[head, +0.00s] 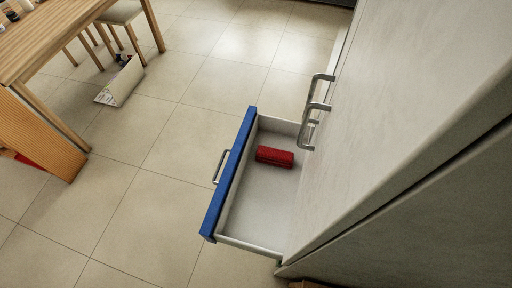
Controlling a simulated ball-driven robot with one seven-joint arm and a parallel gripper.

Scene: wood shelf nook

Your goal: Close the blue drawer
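The blue drawer (229,180) stands pulled out from the pale cabinet on the right. It has a blue front panel with a metal bar handle (220,167) facing left, and white inner walls. My gripper is not in the head view.
The cabinet (400,110) fills the right side, with more metal handles (317,105) above the drawer. A wooden table (50,40) and a chair (122,12) stand at the upper left. A white carton (121,82) lies on the floor near them. Tiled floor left of the drawer is clear.

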